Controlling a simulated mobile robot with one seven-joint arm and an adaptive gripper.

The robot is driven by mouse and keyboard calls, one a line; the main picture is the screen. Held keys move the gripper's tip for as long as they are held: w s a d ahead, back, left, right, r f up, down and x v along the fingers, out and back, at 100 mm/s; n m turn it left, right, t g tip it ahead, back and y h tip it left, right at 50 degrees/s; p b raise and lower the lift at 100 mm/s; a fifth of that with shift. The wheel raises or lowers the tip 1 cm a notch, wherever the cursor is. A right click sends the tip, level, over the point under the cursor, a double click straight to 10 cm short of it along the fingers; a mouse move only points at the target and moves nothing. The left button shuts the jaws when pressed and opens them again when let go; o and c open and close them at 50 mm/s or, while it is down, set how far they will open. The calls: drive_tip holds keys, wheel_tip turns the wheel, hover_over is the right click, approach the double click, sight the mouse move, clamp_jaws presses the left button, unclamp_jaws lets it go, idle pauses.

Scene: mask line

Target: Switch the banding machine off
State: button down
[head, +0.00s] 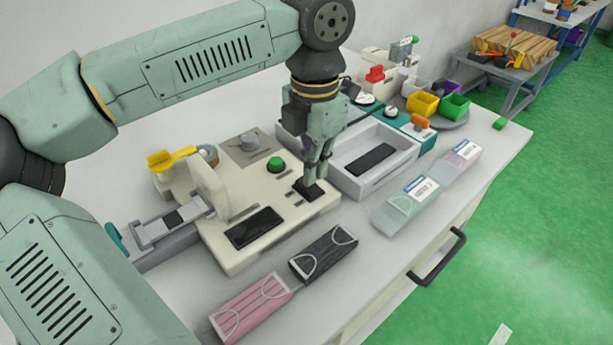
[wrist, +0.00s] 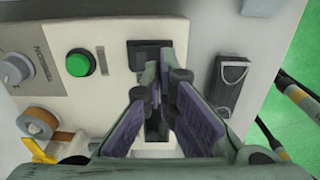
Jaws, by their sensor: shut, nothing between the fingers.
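The banding machine (head: 275,215) is a cream box on the white bench in the head view, with a green button (head: 276,164), a grey tension knob (head: 250,140) and a dark panel (head: 255,227). A black switch (head: 303,191) sits near its right corner. It also shows in the wrist view (wrist: 143,50), partly hidden by my fingers. My gripper (head: 315,181) points down, shut and empty, with its fingertips right at the switch. I cannot tell whether they touch it. The switch's position is not readable.
A black mask bundle (head: 323,254) and a pink one (head: 251,308) lie in front of the machine. A white tray (head: 405,150) stands close on the right, with clear packs (head: 405,207) beyond. A yellow lever (head: 172,158) rises at the back left.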

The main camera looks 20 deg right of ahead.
sight(313, 189)
drive_tip(key=shift+r+p, duration=1.25)
drive_tip(key=shift+r, duration=1.05)
